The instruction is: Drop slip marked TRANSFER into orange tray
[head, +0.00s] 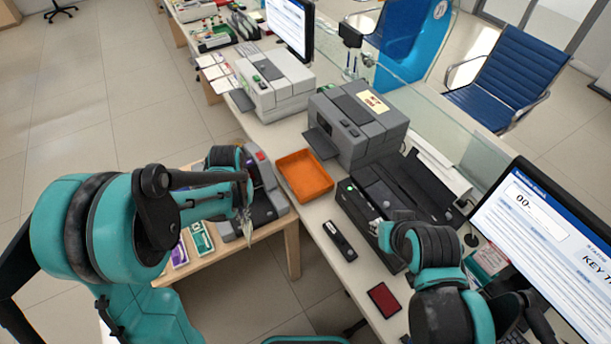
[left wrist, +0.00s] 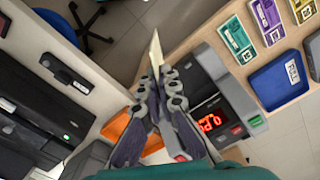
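My left gripper (head: 246,200) is shut on a thin pale slip (head: 250,236), seen nearly edge-on, so its marking cannot be read. The slip also sticks out past the closed fingertips (left wrist: 158,82) in the left wrist view (left wrist: 155,50). The orange tray (head: 304,176) is on the counter, to the right of the left gripper in the head view, and its visible floor looks empty. In the left wrist view the tray (left wrist: 118,128) is partly hidden behind the fingers. My right gripper (head: 377,228) is small and partly hidden by its arm, over the black printer.
A grey machine (head: 270,205) with a red display stands on the wooden side table, near my left gripper. A grey printer (head: 358,125) stands behind the tray, and a black printer (head: 382,195) to its right. A black stapler-like object (head: 340,241) and red pad (head: 384,299) lie in front.

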